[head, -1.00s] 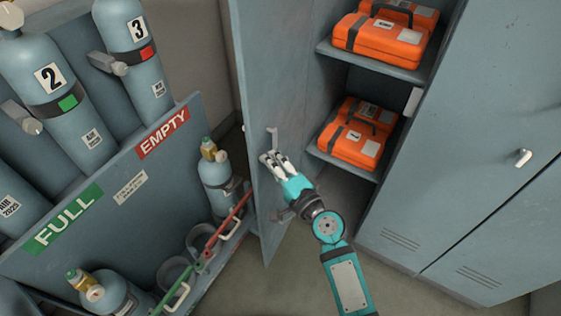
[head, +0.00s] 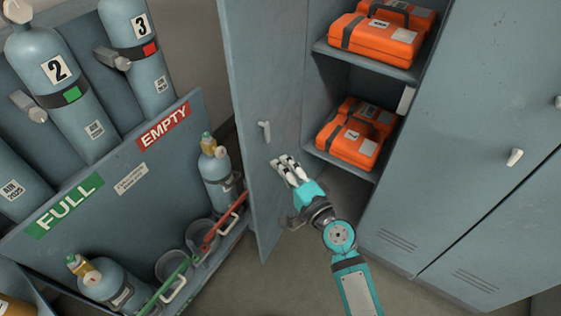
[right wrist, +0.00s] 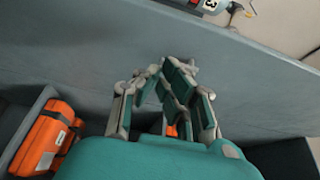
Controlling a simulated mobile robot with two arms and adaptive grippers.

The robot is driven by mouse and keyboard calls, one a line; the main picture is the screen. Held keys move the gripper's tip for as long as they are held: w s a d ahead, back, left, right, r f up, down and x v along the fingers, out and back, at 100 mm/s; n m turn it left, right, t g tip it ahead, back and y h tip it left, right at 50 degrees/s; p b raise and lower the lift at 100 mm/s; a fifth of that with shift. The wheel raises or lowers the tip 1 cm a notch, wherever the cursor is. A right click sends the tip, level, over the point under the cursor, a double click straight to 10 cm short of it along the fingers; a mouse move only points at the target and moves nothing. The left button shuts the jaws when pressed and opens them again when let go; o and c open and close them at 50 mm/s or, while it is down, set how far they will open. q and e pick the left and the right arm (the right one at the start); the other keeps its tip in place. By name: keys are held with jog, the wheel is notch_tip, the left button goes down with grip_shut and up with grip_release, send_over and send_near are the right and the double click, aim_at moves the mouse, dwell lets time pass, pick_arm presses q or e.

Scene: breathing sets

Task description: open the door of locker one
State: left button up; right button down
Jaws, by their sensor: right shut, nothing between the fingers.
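The locker door (head: 258,80) stands wide open on the left of the open locker, with its small light handle (head: 265,132) on the face turned to the opening. My right gripper (head: 285,163) is shut and empty, beside that face, a little below and right of the handle. In the right wrist view my gripper (right wrist: 178,70) points at the grey door panel (right wrist: 100,45). The picture does not clearly show whether the fingertips touch the door. No locker number shows on the door. My left gripper is not in view.
Orange cases (head: 374,40) sit on the locker's upper shelf, and more (head: 345,145) on the lower one. Closed locker doors (head: 470,130) stand to the right. A cylinder rack (head: 110,190) with FULL and EMPTY labels stands close left of the door.

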jog(key=shift+s+d, duration=1)
jog(key=shift+s, duration=2.7)
jog(key=s+d+f+n+g+h, duration=0.2)
jog(key=s+d+f, duration=0.1)
jog(key=f, duration=0.9)
jog(key=s+d+f+n+g+h, duration=0.2)
jog(key=s+d+f+g, duration=0.1)
jog(key=f, duration=0.9)
jog(key=s+d+f+n+g+h, duration=0.2)
jog(key=s+d+f, duration=0.15)
jog(key=f, duration=0.85)
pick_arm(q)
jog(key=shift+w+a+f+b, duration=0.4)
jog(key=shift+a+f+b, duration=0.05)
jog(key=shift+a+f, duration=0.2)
pick_arm(e)
jog(key=s+d+f+n+g+h, duration=0.1)
jog(key=s+d+f, duration=0.3)
jog(key=s, duration=0.5)
jog(key=s+d+f+n+g+h, duration=0.2)
jog(key=s+d+f+n+g, duration=0.1)
jog(key=s+f, duration=0.4)
jog(key=s+d+f+n+g+h, duration=0.1)
jog(key=s+d+f+n+g, duration=0.1)
jog(key=s+d+f, duration=0.4)
jog(key=s+n, duration=0.1)
jog(key=s, duration=0.4)
jog(key=shift+s+d+f+n+g, duration=0.15)
jog(key=shift+s+f+n+g, duration=0.15)
jog(key=shift+g, duration=0.1)
